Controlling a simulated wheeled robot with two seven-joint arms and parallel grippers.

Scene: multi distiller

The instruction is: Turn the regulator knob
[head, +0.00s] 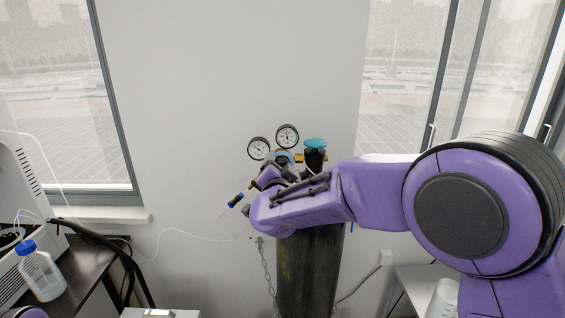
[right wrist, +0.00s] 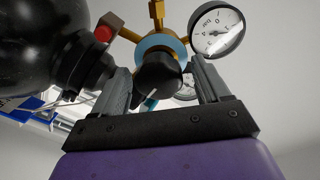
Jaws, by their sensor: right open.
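The regulator, with two round white gauges (head: 287,137), is mounted at the top of a dark gas cylinder (head: 308,275) in the head view. My right arm hides much of it there. In the right wrist view the black regulator knob (right wrist: 158,76) shows in front of a brass and blue body (right wrist: 157,44). My right gripper (right wrist: 160,82) is open, with one finger on each side of the knob. I cannot tell whether either finger touches it. In the head view the right gripper (head: 268,181) is just below the gauges. My left gripper is not in view.
A teal-topped cylinder valve (head: 316,144) stands right of the gauges. A chain (head: 267,270) hangs by the cylinder, and a thin tube runs left along the wall. A blue-capped bottle (head: 41,273) stands at the left. A gauge (right wrist: 217,31) is close to the right finger.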

